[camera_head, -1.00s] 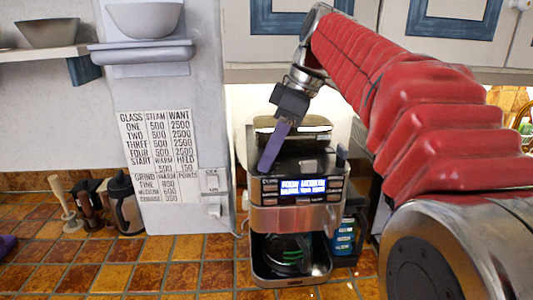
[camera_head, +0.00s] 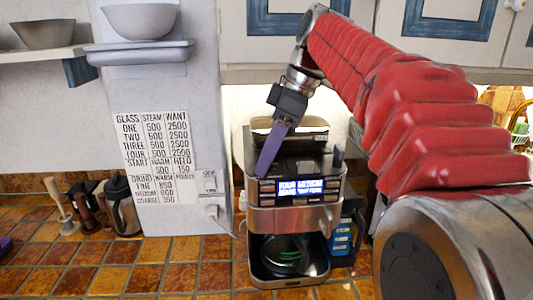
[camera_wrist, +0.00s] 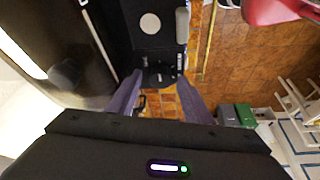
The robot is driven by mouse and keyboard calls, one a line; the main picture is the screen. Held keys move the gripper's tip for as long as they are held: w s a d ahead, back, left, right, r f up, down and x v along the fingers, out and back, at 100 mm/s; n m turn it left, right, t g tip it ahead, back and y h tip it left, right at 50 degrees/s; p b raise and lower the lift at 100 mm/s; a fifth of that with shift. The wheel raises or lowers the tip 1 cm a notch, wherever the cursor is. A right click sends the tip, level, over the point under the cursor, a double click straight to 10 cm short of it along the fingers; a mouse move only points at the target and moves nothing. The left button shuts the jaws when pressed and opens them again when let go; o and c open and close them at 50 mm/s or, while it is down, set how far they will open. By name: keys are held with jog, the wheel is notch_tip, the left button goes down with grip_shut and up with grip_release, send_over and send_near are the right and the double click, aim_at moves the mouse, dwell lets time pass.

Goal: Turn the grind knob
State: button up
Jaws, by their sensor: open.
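The coffee machine (camera_head: 295,217) stands on the tiled counter, with a lit blue display (camera_head: 300,187) on its front and a glass carafe (camera_head: 287,255) inside. My gripper (camera_head: 265,165), with purple fingers, points down over the machine's top left front. In the wrist view its two fingers (camera_wrist: 157,98) are apart, with no object held. A small dark part (camera_wrist: 158,74) of the machine shows just beyond and between them; I cannot tell whether it is the grind knob. A dark upright piece (camera_head: 338,155) stands at the machine's top right.
A wall chart (camera_head: 157,155) hangs left of the machine, with a wall switch (camera_head: 208,185) beside it. A jug (camera_head: 122,205) stands far left.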

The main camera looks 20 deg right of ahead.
jog(key=shift+r, duration=0.15)
jog(key=v, duration=1.1)
jog(key=shift+d+r, duration=0.2)
jog(key=shift+r, duration=0.05)
jog(key=shift+s, duration=0.2)
dwell(0.3)
